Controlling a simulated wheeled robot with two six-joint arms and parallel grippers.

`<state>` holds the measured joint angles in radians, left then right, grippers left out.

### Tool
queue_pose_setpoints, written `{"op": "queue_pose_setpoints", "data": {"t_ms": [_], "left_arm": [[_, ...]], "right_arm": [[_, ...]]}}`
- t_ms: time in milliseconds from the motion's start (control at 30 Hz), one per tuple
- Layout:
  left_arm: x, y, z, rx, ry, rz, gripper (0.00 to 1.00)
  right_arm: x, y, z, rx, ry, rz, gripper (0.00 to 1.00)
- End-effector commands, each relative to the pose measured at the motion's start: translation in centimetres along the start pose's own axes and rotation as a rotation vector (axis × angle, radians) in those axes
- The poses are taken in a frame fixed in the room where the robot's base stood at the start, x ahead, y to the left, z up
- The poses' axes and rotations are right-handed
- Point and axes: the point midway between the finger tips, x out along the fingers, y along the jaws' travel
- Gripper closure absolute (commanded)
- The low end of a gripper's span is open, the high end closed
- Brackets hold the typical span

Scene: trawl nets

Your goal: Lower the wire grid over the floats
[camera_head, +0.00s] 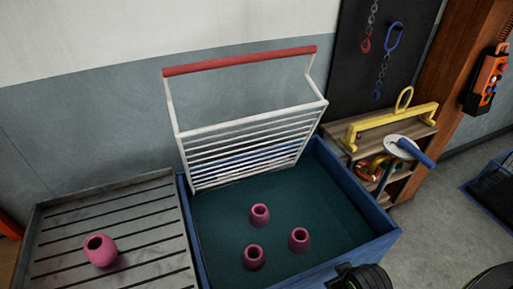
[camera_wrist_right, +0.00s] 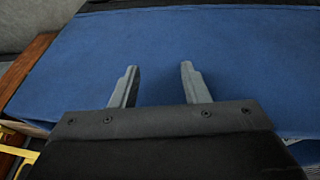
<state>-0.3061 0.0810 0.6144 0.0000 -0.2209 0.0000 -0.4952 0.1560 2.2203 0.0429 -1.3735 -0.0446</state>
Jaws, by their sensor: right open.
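The white wire grid (camera_head: 252,119) stands raised and tilted at the back of the blue crate (camera_head: 372,241), with its red handle bar (camera_head: 240,61) at the top. Three pink floats, a back one (camera_head: 260,215), a right one (camera_head: 299,239) and a front one (camera_head: 254,257), sit on the crate's dark green floor. In the right wrist view my right gripper (camera_wrist_right: 158,67) is open and empty, its fingers before a broad blue surface. In the head view a dark part of my arm shows at the crate's front edge, well away from the grid. My left gripper is not in view.
Another pink float (camera_head: 101,250) lies on the grey slatted bench (camera_head: 150,205) at left. At right, a wooden shelf (camera_head: 405,187) holds a yellow lifting beam (camera_head: 390,125) and a white disc with a blue handle. Chains hang on the dark board behind. Open floor lies right of the crate.

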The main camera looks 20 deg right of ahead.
Motion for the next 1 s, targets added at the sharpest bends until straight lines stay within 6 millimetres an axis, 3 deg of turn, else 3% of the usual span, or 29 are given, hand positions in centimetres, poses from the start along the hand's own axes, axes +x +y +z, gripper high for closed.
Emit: {"op": "queue_pose_setpoints", "data": {"t_ms": [33,167,233,433,567,667,800,900,1000], "left_arm": [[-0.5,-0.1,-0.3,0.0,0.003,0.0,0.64],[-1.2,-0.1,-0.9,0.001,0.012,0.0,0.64],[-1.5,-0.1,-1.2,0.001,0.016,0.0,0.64],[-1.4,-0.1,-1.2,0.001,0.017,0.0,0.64],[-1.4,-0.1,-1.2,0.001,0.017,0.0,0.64],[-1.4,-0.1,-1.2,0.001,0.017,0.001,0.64],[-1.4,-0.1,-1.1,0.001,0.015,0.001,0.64],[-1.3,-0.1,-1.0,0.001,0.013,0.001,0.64],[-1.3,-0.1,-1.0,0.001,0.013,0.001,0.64]], "right_arm": [[-1.9,0.1,-0.6,-0.005,0.012,0.001,0.59],[-5.8,0.3,-2.1,-0.04,0.051,-0.001,0.59],[-8.1,0.6,-4.9,-0.125,0.123,-0.009,0.59],[-9.7,1.0,-13.6,-0.428,0.343,-0.028,0.59],[-12.1,1.4,-20.1,-0.649,0.506,-0.011,0.59],[-15.2,1.8,-25.5,-0.839,0.647,0.027,0.59],[-21.3,2.4,-32.6,-1.104,0.84,0.12,0.59],[-26.0,2.8,-36.4,-1.257,0.954,0.201,0.59],[-30.2,3.1,-38.9,-1.372,1.042,0.278,0.59]]}}
